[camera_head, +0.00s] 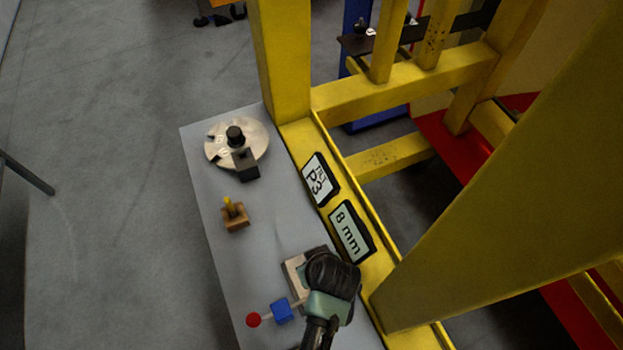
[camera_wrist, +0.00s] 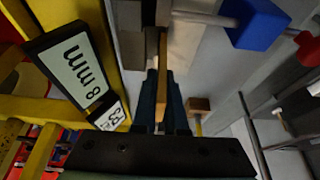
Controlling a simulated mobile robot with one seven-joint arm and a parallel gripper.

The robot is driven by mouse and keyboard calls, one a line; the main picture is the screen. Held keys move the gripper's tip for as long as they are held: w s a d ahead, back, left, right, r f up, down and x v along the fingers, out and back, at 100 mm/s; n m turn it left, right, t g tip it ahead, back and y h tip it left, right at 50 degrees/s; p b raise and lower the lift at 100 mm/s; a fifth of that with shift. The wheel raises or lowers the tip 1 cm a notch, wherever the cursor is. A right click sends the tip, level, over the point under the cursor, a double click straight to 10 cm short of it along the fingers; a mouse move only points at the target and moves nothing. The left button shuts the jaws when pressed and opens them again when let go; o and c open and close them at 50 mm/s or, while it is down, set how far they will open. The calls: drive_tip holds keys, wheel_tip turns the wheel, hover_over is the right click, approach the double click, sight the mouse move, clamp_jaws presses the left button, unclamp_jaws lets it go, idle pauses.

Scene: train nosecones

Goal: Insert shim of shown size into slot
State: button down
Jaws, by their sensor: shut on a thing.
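My gripper (camera_head: 330,285) is low over the near part of the grey table in the head view, beside a beige block (camera_head: 292,270) that it partly hides. In the wrist view my gripper (camera_wrist: 163,84) is shut on a thin yellow-brown shim (camera_wrist: 162,60). The shim's far end lies close to a gap between the beige block (camera_wrist: 198,40) and darker pieces; I cannot tell how deep it is in the slot. A display (camera_head: 350,230) reads "8 mm"; it also shows in the wrist view (camera_wrist: 76,62).
A second display (camera_head: 320,180) reads "P3". A round notched disc (camera_head: 252,140) with a black knob and a brown block (camera_head: 235,217) with a yellow peg stand on the grey table (camera_head: 205,190). A blue block (camera_head: 282,310) and red ball (camera_head: 253,320) sit beside the beige block. Yellow beams (camera_head: 284,60) rise at right.

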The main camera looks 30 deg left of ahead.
drive_tip(key=shift+f+b, duration=1.2)
drive_tip(key=shift+f, duration=0.35)
drive_tip(key=c, duration=0.9)
unclamp_jaws()
drive_tip(key=b+v, duration=0.1)
drive_tip(key=v, duration=1.2)
drive_tip(key=shift+b, duration=0.3)
